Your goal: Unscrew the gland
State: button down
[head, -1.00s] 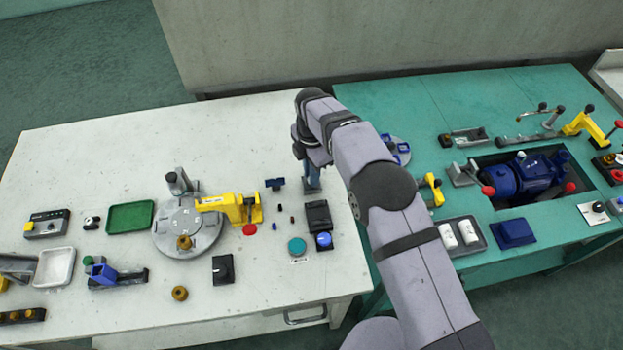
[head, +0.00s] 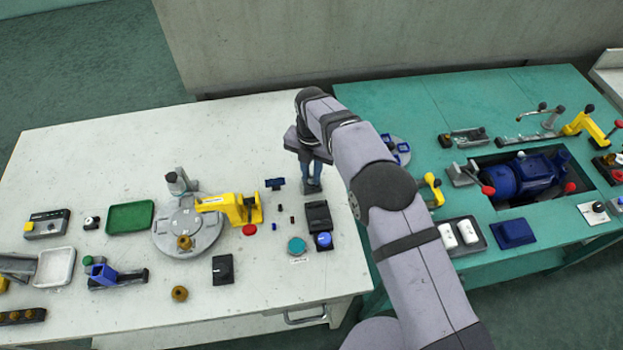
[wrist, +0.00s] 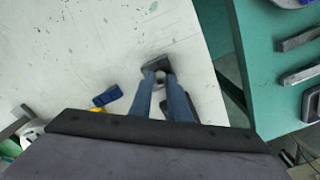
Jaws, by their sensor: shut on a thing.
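My gripper (head: 311,180) points down at the right part of the white table, with its two blue-grey fingers close together. It is shut on a small grey part, which I take to be the gland (wrist: 158,82), mostly hidden between the fingers. The part is at a small dark block (head: 312,188) on the table. The dark block also shows beyond the fingertips in the wrist view (wrist: 157,62). I cannot tell whether the part is still seated in the block.
A blue part (head: 275,184) lies left of my gripper, and a dark box (head: 318,214) stands in front of it. A yellow clamp (head: 235,207) sits by a round grey plate (head: 165,240). The green table (head: 430,110) is to the right. The white table behind is clear.

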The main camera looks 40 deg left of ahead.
jog(key=n, duration=0.7)
dwell(0.3)
jog(key=c, duration=1.9)
grip_release()
jog(key=shift+o, duration=0.2)
jog(key=shift+r+p, duration=1.45)
jog(key=shift+r, duration=0.8)
